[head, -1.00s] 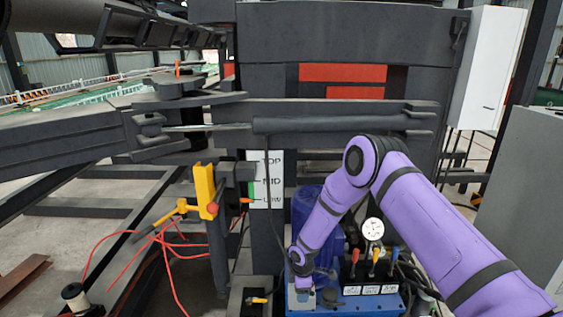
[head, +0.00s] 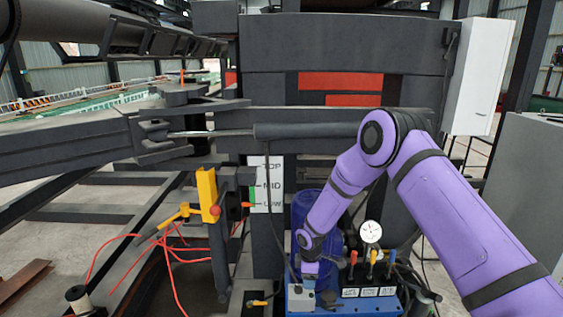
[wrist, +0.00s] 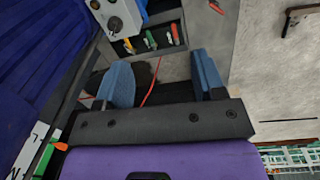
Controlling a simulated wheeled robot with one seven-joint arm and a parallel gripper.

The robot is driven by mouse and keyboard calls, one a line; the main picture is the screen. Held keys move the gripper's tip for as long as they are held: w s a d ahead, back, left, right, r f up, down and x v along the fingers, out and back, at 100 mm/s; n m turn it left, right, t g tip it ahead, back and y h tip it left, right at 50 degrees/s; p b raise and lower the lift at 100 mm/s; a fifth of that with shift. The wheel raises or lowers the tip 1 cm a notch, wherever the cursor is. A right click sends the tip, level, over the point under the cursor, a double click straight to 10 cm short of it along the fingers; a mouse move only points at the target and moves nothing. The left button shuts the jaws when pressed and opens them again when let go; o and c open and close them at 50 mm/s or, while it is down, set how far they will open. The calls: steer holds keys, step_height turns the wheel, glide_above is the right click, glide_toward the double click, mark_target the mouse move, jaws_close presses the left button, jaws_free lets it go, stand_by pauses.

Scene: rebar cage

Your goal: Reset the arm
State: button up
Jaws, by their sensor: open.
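My purple arm (head: 455,220) comes in from the lower right, bends at a raised elbow and slopes down to the left. Its wrist end hangs in front of the blue motor, above the blue hydraulic unit (head: 330,299). In the wrist view my gripper (wrist: 162,82) shows two blue fingers spread wide apart, with nothing between them. The fingertips are hard to make out in the head view.
Beside the wrist are a round gauge (head: 371,232) and coloured levers (head: 373,257). A TOP/MID/LOW sign (head: 264,185), a yellow bracket (head: 207,194) and loose red hoses (head: 168,244) are to the left. A white cabinet (head: 478,75) stands right. Dark steel beams cross behind.

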steer(key=s+d+r+m+t, duration=0.1)
steer(key=d+r+m, duration=0.15)
steer(key=r, duration=0.75)
steer(key=d+r+m, duration=0.1)
steer(key=d+r, duration=0.3)
steer(key=r, duration=0.6)
steer(key=s+d+r+m+t, duration=0.1)
steer(key=s+d+r+m, duration=0.2)
steer(key=r, duration=0.6)
steer(key=s+d+r+m, duration=0.1)
steer(key=s+d+r, duration=0.35)
steer(key=r, duration=0.35)
steer(key=s+d+r+m+t, duration=0.1)
steer(key=s+d+r+m, duration=0.15)
steer(key=s+r, duration=0.45)
steer(key=s+d+r+m+t, duration=0.1)
steer(key=s+d+r+m, duration=0.2)
steer(key=s, duration=0.6)
steer(key=s+d+r+m, duration=0.1)
steer(key=s+r+m, duration=0.1)
steer(key=s, duration=1.4)
steer(key=shift+d+r+m+t, duration=0.15)
steer(key=shift+d+m+t, duration=0.2)
steer(key=shift+m, duration=0.55)
